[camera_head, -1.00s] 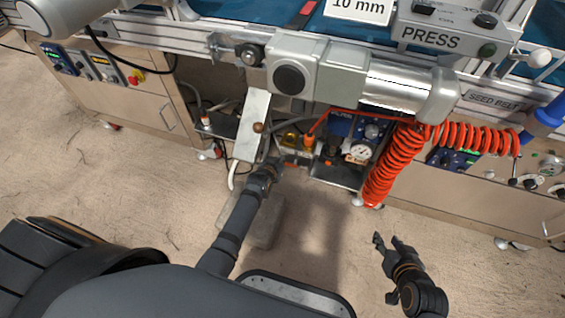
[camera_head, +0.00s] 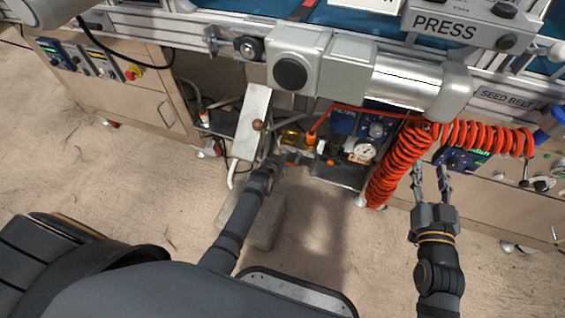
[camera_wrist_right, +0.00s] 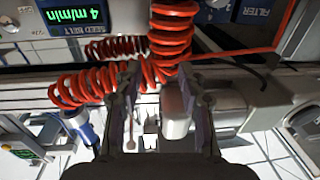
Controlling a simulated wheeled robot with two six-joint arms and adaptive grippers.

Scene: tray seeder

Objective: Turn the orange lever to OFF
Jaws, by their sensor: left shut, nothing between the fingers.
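A small orange part (camera_head: 310,138), which may be the orange lever, shows in the head view under the press, right of a yellow part (camera_head: 291,137). Its setting is too small to read. My left gripper (camera_head: 275,163) is shut and empty, just below and left of these parts; I cannot tell whether it touches anything. My right gripper (camera_head: 432,170) is open and empty, in front of the seed belt cabinet, right of the coiled hose. Its two spread fingers also show in the right wrist view (camera_wrist_right: 162,95). The orange lever is not clear in the wrist view.
A red coiled hose (camera_head: 395,170) hangs close to my right gripper. The grey press body (camera_head: 345,68) overhangs the orange part. A pressure gauge (camera_head: 363,151) and blue filter unit (camera_head: 374,129) stand to its right. A tilted metal plate (camera_head: 252,120) is to its left.

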